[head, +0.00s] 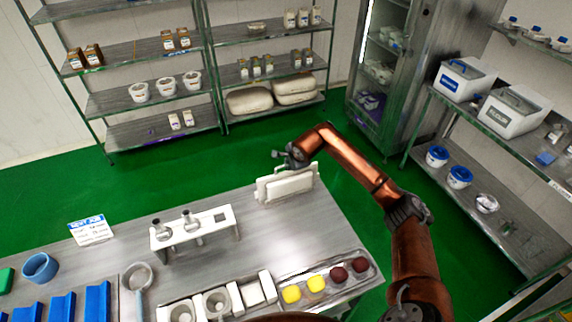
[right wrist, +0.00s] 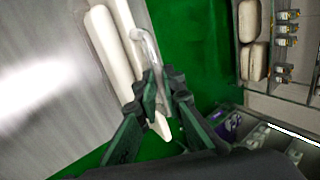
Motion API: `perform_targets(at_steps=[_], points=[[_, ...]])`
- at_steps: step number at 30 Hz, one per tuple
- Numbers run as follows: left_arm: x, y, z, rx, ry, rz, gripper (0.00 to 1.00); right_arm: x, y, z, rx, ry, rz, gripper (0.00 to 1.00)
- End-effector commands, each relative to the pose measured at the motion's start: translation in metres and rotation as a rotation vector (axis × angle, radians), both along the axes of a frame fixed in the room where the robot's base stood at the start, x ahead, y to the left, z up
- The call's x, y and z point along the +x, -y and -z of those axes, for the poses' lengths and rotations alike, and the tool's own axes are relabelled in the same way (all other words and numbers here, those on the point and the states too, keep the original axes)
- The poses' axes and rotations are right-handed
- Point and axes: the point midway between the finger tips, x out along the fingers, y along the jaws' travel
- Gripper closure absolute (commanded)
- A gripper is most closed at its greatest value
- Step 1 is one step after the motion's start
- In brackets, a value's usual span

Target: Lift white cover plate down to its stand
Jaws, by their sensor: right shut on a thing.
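The white cover plate (head: 298,173) is upright near the far edge of the steel table in the head view. A white stand (head: 288,188) shows at the same spot, just in front of and below it. Whether the plate rests in the stand or is just above it I cannot tell. My right gripper (head: 284,156) is at the plate's upper edge, shut on it. In the right wrist view the fingertips (right wrist: 163,80) close at the pale handle of the plate (right wrist: 130,30), beside a thick cream-white bar (right wrist: 104,42). My left gripper is out of view.
A white rack (head: 195,234) with two metal pieces stands left of the plate. A tray (head: 340,285) with yellow and dark red balls and several white parts line the front. A sign (head: 90,230) stands at left. Bare steel surrounds the stand; green floor lies beyond.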

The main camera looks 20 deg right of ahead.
Motion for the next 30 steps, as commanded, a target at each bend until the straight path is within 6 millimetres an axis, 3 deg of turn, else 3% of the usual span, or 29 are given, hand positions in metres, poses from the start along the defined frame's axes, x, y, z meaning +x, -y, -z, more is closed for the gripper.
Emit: perform_targets(at_steps=[11,12,20,26,30], points=[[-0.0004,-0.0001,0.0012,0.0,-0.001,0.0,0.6,0.0015,0.0,-0.0019,0.001,0.007,0.0,1.0],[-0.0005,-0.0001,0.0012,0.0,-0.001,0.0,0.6,0.0015,0.0,-0.0019,0.0,0.007,-0.001,0.9],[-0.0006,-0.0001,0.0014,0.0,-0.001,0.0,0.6,0.0008,0.0002,-0.0001,0.001,0.004,-0.001,0.72],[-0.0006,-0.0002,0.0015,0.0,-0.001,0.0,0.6,0.0005,0.0001,0.0009,0.0,0.002,0.0,0.71],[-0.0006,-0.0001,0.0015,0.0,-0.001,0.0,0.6,-0.0006,0.0004,0.0033,-0.001,-0.002,0.001,0.64]])
